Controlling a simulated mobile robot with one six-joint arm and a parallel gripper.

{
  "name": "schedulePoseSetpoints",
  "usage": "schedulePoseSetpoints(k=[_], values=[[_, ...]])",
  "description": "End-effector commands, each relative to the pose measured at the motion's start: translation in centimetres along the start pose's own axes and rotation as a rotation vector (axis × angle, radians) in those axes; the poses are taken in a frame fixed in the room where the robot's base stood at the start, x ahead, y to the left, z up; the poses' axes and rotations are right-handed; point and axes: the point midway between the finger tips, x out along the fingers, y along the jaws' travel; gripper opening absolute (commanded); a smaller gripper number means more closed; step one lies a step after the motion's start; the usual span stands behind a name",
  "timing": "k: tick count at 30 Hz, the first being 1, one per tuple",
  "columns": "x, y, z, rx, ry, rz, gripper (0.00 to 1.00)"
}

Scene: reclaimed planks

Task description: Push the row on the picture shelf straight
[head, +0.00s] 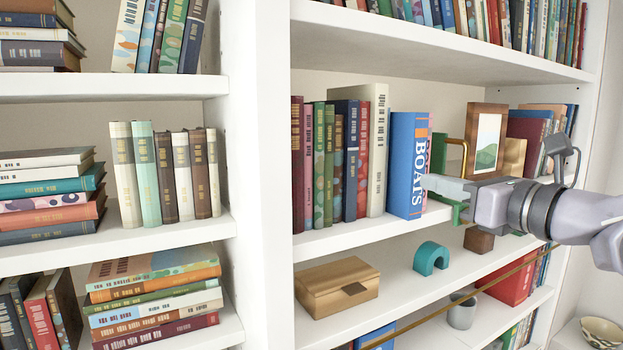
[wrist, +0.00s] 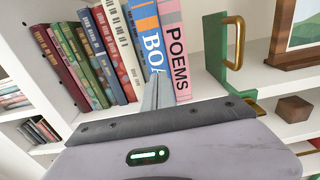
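The row of upright books (head: 340,160) stands on the middle shelf. The blue BOATS book (head: 407,165) is at its right part, its spine standing forward of the cream book (head: 377,150). In the wrist view the pink POEMS book (wrist: 174,48) is right of BOATS (wrist: 146,32); the head view mostly hides it. A green bookend (wrist: 216,50) with a brass handle stands to the right, a gap from POEMS in the wrist view. My gripper (head: 432,182) is in front of the row's right end. Its fingers (wrist: 157,88) look shut and empty; I cannot tell whether they touch a spine.
A framed picture (head: 487,142) stands right of the bookend, with more books behind it. The shelf below holds a gold box (head: 337,287), a teal arch (head: 431,258) and a dark wooden block (head: 479,240). A white upright (head: 262,180) borders the row on the left.

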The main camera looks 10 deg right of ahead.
Motion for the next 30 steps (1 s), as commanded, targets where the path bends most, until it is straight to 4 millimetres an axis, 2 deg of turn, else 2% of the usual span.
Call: schedulePoseSetpoints(k=[30], values=[[2.4, 0.0, 0.0, 0.0, 0.0, 0.001, 0.0]])
